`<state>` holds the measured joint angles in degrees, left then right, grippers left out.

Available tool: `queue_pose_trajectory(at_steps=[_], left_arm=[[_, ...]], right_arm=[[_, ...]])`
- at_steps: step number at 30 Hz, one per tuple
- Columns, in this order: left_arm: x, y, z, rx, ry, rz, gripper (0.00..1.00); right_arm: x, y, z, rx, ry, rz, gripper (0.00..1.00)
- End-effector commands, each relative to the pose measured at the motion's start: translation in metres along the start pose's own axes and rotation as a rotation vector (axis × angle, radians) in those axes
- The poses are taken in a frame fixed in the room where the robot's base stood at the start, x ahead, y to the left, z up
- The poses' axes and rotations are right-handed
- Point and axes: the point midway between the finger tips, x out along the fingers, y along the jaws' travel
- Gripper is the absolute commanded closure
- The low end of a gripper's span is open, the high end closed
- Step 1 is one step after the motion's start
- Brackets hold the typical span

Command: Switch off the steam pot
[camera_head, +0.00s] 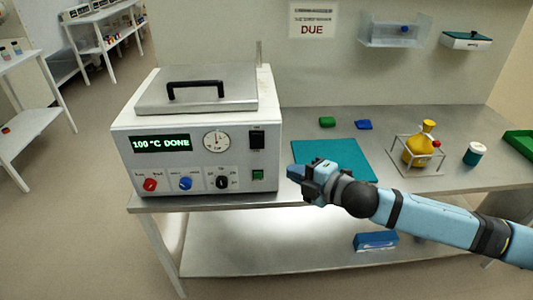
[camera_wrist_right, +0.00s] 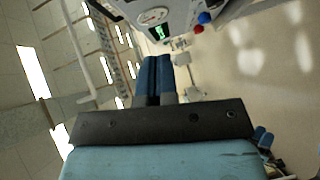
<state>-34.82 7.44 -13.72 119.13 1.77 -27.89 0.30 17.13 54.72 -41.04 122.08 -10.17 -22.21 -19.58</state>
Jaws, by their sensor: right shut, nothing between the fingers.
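The steam pot (camera_head: 200,130) is a white box on the left end of the steel bench, its metal lid (camera_head: 200,98) down. Its display (camera_head: 161,143) reads "100 °C DONE" in green. A black rocker switch (camera_head: 257,137) is at the front's upper right, with a green button (camera_head: 258,175) below it. Red, blue and black knobs line the lower front. My right gripper (camera_head: 293,172) is shut and empty, just right of the pot's front and apart from it. Its blue fingers (camera_wrist_right: 155,75) show together in the right wrist view, with part of the pot (camera_wrist_right: 180,15) above. My left gripper is not in view.
A teal mat (camera_head: 340,155) lies on the bench behind my right gripper. A yellow flask (camera_head: 420,150) in a wire frame, a lidded cup (camera_head: 473,154) and a green tray (camera_head: 521,141) stand to the right. A blue box (camera_head: 375,241) is on the lower shelf.

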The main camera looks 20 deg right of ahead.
Motion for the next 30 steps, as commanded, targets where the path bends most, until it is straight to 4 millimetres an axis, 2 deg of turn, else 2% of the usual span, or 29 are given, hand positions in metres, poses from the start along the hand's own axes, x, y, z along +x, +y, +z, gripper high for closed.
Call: queue_pose_trajectory(at_steps=[13, 15, 21, 30], left_arm=[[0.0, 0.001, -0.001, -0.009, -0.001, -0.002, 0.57], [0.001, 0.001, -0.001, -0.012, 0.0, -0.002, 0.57], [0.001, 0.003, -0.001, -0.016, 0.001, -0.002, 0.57], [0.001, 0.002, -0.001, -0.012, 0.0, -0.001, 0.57]], right_arm=[[0.091, 0.002, -0.001, -0.001, 0.001, 0.003, 1.0], [0.098, 0.001, 0.01, -0.003, -0.002, 0.001, 1.0], [0.113, 0.0, 0.025, -0.001, 0.0, 0.0, 1.0], [0.116, 0.0, 0.028, -0.001, 0.001, 0.0, 1.0]])
